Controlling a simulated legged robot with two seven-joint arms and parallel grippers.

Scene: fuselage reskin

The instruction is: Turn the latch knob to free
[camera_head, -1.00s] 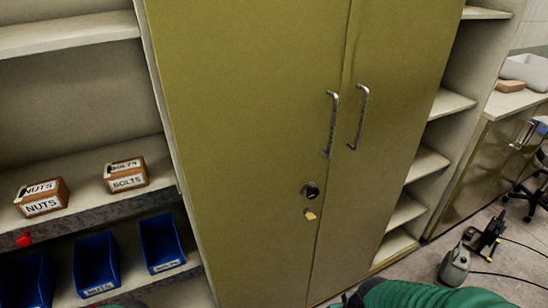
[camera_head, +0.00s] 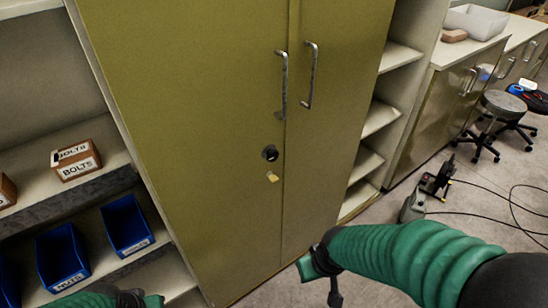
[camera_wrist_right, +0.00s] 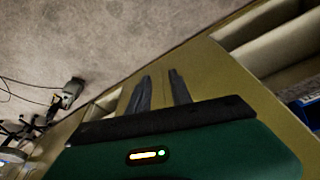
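The dark round latch knob (camera_head: 270,153) sits on the left door of the olive cabinet (camera_head: 190,120), near the seam between the doors. A small yellow tag or padlock (camera_head: 272,177) is just below it. My right gripper (camera_wrist_right: 161,80) is open and empty in the right wrist view, its two dark fingers parted in front of the cabinet. In the head view its green hand (camera_head: 318,263) is low, below and right of the knob and apart from it. Part of my left arm's end (camera_head: 128,299) shows at the bottom left edge; its fingers are hidden.
Two metal handles (camera_head: 282,85) (camera_head: 310,75) stand out above the knob. Open shelves with a bolts box (camera_head: 76,160) and blue bins (camera_head: 126,224) are on the left. A stool (camera_head: 503,105), cables and a pump-like tool (camera_head: 437,180) are on the right floor.

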